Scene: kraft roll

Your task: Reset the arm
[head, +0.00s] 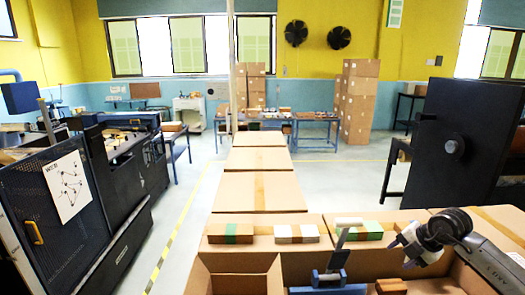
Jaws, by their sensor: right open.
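My right arm comes in from the lower right. Its gripper (404,247), with pale fingers, is open and hangs over the open cardboard box at the front right. I see nothing held between its fingers. My left gripper does not show. Small flat bundles lie on the cardboard surface left of the gripper: a brown one with a green band (231,233), a brown and white one (296,234) and another with a green band (370,231).
A blue fixture with a grey lever (328,277) stands at the front, left of the gripper. Closed cartons (258,191) run back in a row. A dark machine (62,215) is at left, a large black panel (455,145) at right. Stacked cartons (360,105) stand behind.

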